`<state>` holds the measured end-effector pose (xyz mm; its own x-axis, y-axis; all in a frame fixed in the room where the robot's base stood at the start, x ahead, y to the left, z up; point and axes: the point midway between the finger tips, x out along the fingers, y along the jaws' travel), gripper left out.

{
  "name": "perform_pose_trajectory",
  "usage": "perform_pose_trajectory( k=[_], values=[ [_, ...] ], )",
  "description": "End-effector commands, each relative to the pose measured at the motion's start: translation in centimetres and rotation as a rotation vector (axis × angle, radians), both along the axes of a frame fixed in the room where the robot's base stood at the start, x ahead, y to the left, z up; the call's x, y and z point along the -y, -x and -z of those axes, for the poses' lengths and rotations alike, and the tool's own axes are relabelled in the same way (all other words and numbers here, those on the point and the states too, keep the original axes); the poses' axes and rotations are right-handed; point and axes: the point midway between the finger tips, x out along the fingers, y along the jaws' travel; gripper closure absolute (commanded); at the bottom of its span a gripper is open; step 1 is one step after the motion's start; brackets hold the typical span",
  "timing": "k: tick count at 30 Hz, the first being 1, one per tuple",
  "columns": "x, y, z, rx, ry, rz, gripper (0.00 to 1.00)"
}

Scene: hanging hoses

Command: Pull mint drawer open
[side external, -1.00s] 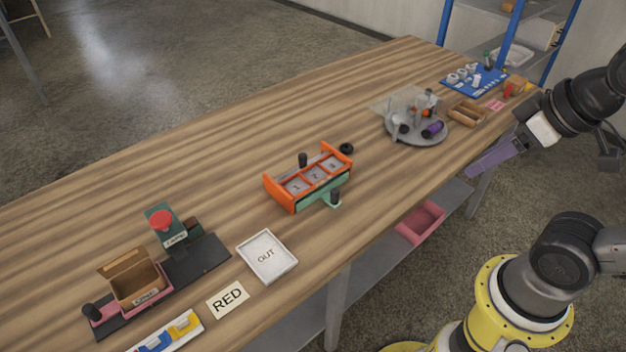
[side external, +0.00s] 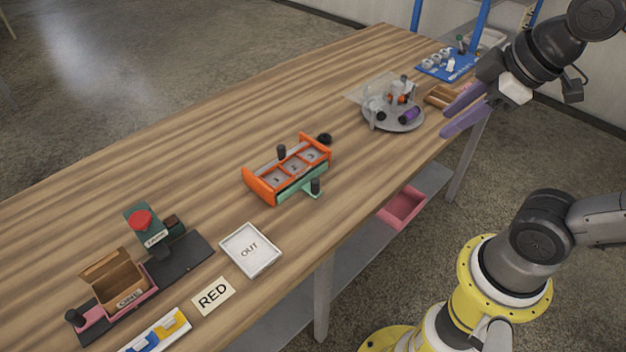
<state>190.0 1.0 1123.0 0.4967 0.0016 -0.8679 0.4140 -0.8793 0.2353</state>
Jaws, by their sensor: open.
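The mint drawer (side external: 301,188) sits low in the front of an orange three-compartment frame (side external: 262,187) on the wooden table. My gripper (side external: 445,125) has two purple fingers spread apart and empty. It hangs near the table's right edge, well to the right of the drawer and above it, touching nothing.
A round grey turntable (side external: 395,124) with small parts stands between my gripper and the orange frame. A white OUT tray (side external: 250,251) and a RED card (side external: 213,296) lie in front left. A pink bin (side external: 402,206) is on the lower shelf.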

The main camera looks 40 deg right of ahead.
Motion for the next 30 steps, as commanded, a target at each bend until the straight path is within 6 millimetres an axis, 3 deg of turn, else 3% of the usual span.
perform_pose_trajectory(
  k=[6, 13, 17, 21, 25, 30],
  values=[
    [-0.6, -6.2, -1.8, -0.068, 0.175, -0.354, 0.59],
    [-1.9, -13.9, -0.4, -0.172, 0.298, -0.701, 0.59],
    [-2.9, -18.0, 2.0, -0.236, 0.331, -0.858, 0.59],
    [-4.1, -21.7, 5.8, -0.311, 0.335, -0.978, 0.59],
    [-5.0, -23.7, 9.6, -0.380, 0.312, -1.018, 0.59],
    [-5.7, -24.1, 13.1, -0.450, 0.287, -1.043, 0.59]
  ],
)
